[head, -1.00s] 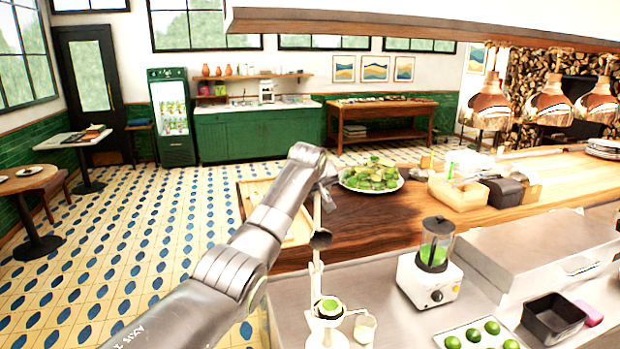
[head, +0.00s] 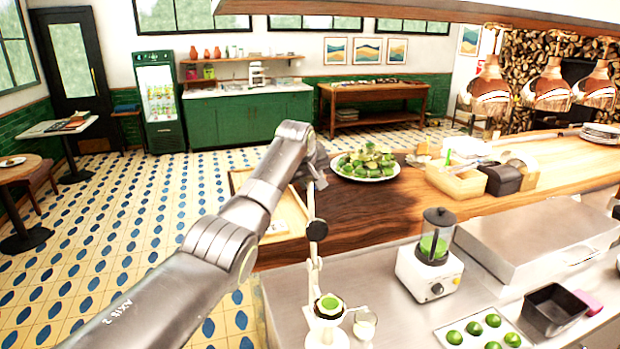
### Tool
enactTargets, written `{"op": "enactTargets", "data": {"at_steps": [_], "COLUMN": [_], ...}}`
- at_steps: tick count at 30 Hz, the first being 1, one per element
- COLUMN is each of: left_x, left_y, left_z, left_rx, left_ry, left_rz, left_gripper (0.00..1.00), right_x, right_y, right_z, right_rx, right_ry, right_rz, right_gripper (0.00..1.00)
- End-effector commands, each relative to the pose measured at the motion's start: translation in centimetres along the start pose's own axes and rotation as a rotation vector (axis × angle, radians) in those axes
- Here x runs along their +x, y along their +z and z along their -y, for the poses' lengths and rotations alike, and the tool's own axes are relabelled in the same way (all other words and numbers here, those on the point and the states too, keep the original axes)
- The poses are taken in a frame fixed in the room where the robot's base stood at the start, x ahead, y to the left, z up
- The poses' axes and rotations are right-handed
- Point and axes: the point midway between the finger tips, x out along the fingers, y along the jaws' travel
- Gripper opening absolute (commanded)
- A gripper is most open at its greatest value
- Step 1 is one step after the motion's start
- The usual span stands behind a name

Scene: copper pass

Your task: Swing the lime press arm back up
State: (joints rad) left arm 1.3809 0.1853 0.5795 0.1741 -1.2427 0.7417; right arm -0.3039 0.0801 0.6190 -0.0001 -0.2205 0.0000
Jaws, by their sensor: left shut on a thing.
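The white lime press (head: 327,335) stands on the steel counter at the bottom centre, with a green lime half (head: 329,303) in its cup. Its arm (head: 315,268) stands raised, nearly upright, with a dark round part (head: 316,230) well above the cup. My left gripper (head: 314,180) is shut on the upper end of the press arm, in front of the wooden counter; its fingers are small here and partly hidden by my wrist. My right gripper is not in view.
A small glass (head: 365,325) stands just right of the press, and a blender (head: 432,262) farther right. A lime platter (head: 366,163) and a wooden tray (head: 238,181) lie on the wooden counter (head: 395,215) behind. A lime tray (head: 441,334) is at lower right.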

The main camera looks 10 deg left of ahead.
Motion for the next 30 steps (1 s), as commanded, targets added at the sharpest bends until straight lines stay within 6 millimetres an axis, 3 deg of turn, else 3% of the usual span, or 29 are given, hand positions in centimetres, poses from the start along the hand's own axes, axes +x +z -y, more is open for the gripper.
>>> {"op": "enactTargets", "data": {"at_steps": [1,2,6,20,30], "left_x": [1.0,1.0,0.8,-0.1,-4.0], "left_y": [1.2,1.2,0.9,0.5,0.5], "left_z": [0.6,0.6,0.5,0.4,0.4], "left_rx": [-0.004,-0.003,-0.003,-0.002,-0.002], "left_ry": [-0.016,-0.016,-0.014,-0.007,-0.006], "left_rz": [0.029,0.030,0.024,0.012,0.009], "left_gripper": [0.00,0.39,0.57,0.57,0.57], "right_x": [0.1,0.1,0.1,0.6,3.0], "right_y": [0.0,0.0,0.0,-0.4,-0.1], "right_z": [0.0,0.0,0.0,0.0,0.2], "right_rx": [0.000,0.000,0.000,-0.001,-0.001], "right_ry": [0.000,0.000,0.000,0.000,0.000], "right_rz": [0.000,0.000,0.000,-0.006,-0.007], "right_gripper": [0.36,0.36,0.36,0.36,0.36]}}
